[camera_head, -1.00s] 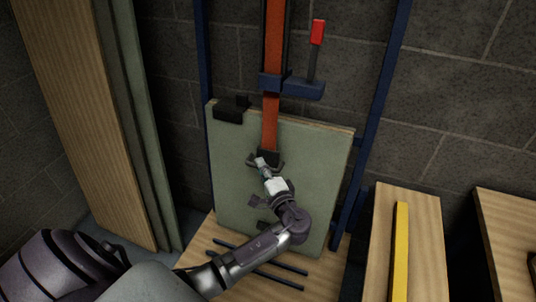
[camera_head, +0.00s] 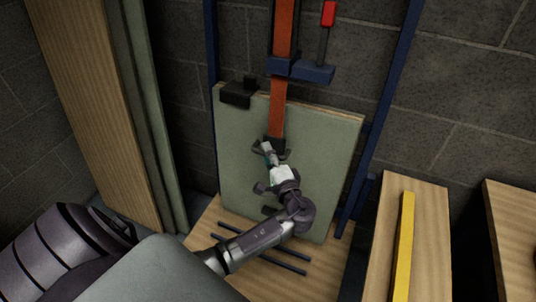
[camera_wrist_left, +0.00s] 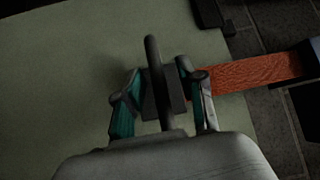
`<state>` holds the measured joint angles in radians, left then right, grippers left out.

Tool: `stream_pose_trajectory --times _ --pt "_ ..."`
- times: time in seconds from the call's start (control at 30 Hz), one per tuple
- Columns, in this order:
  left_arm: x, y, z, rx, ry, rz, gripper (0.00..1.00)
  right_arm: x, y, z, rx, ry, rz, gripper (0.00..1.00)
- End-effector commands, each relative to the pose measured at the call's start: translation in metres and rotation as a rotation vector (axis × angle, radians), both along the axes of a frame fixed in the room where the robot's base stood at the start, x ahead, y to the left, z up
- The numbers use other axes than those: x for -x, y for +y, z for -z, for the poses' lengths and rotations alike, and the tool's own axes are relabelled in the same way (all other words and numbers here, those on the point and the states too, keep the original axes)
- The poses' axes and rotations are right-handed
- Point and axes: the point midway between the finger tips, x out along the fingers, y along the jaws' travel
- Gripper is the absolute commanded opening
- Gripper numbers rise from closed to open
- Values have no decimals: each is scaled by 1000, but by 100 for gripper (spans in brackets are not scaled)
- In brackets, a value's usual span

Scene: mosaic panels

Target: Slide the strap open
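An orange strap (camera_head: 278,108) hangs down the wall and over the top edge of a pale green panel (camera_head: 240,160). It ends in a dark end piece (camera_head: 276,144). My left gripper (camera_head: 272,152) is at this end piece. In the left wrist view the fingers of my left gripper (camera_wrist_left: 162,97) stand apart. The dark block with an upright bar (camera_wrist_left: 154,75) is between them. The strap (camera_wrist_left: 250,73) runs off to the right there. The fingers look open around the block; whether they touch it I cannot tell. My right gripper is not in view.
A blue clamp bracket (camera_head: 314,73) with a red-tipped lever (camera_head: 328,14) is above the panel. A black clip (camera_head: 237,95) is on its top edge. A yellow bar (camera_head: 404,245) lies on a wooden board at right. Tall boards (camera_head: 95,100) stand at left.

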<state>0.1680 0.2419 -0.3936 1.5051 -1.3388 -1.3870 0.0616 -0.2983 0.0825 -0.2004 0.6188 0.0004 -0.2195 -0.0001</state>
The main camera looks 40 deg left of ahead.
Motion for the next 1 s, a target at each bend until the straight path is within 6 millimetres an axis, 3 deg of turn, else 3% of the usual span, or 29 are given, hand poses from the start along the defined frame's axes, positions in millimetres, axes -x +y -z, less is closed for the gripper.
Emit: stream_pose_trajectory --times 0.6,1.0 --pt "56 -92 7 3 2 2 39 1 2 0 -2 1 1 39" --pt "62 -101 7 1 1 1 39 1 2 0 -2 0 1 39"
